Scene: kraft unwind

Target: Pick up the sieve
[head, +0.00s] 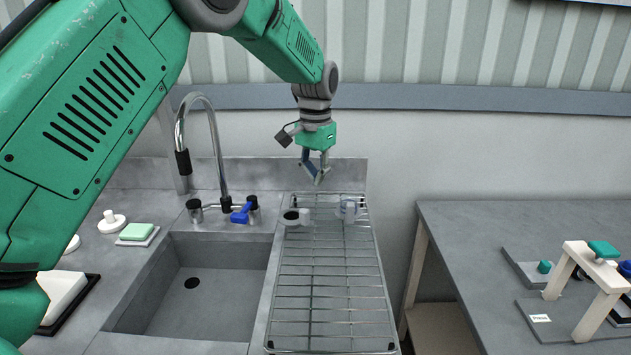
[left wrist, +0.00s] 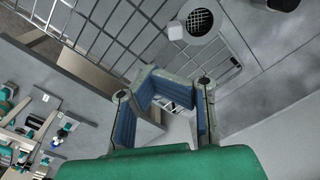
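A small round sieve (head: 291,217) with dark mesh and a pale handle block (head: 305,216) rests at the far left end of the wire drying rack (head: 335,290). In the left wrist view the sieve (left wrist: 201,22) lies near the top, beyond the fingers and apart from them, with its white handle block (left wrist: 177,31) at its left. My left gripper (head: 318,181) hangs above the far end of the rack, higher than the sieve. Its fingers bend inward and their tips meet in the left wrist view (left wrist: 151,72), with nothing held. My right gripper is not in view.
A sink (head: 215,290) with a tall faucet (head: 215,150) and blue lever (head: 241,214) is to the left. A grey side table (head: 470,240) with a wooden stand (head: 592,285) is right, across a gap.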

